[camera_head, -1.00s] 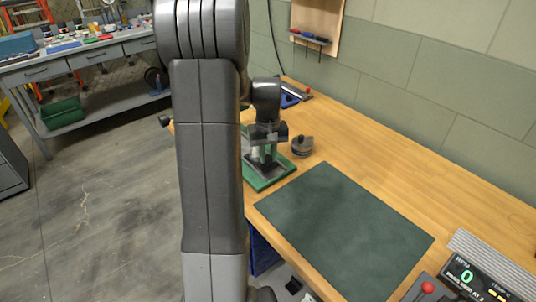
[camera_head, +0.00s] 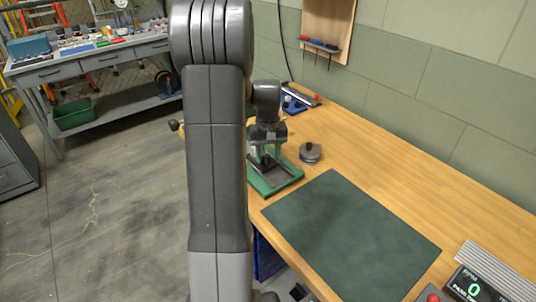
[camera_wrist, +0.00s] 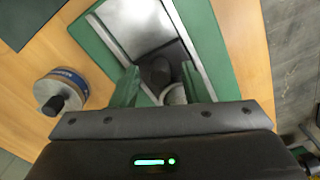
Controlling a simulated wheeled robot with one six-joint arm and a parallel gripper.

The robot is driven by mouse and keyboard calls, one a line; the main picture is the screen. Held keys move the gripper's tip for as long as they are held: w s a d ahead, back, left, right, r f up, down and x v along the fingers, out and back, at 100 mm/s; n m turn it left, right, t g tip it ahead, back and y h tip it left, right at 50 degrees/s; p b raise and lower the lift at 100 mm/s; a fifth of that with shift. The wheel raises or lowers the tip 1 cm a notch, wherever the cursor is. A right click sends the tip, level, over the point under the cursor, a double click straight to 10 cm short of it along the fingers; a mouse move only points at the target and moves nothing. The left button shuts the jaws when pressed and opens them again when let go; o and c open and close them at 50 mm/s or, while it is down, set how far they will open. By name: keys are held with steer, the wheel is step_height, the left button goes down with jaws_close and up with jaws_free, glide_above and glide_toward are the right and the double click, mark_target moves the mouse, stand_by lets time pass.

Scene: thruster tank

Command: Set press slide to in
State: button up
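The press has a green base (camera_head: 283,183) with pale metal rails and stands at the bench's left edge, partly hidden by my arm. In the wrist view its green base (camera_wrist: 207,40) carries a grey slide plate (camera_wrist: 135,27) between the rails. A dark rounded knob (camera_wrist: 157,70) shows at the plate's near end. My gripper (camera_wrist: 158,74) is over the press with its two fingers apart, one on each side of the knob. I cannot tell whether they touch it. In the head view the gripper (camera_head: 268,136) is directly above the press, fingertips unclear.
A round grey canister with a black knob (camera_head: 310,152) stands right of the press, close to my gripper. A dark green mat (camera_head: 350,230) covers the bench front. An RPM display (camera_head: 474,290) is at lower right. A blue tool holder (camera_head: 293,103) is behind the press.

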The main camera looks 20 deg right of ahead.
step_height(320, 180, up, 14)
stand_by(0.6)
steer(key=shift+f, duration=0.1)
steer(key=shift+c, duration=0.2)
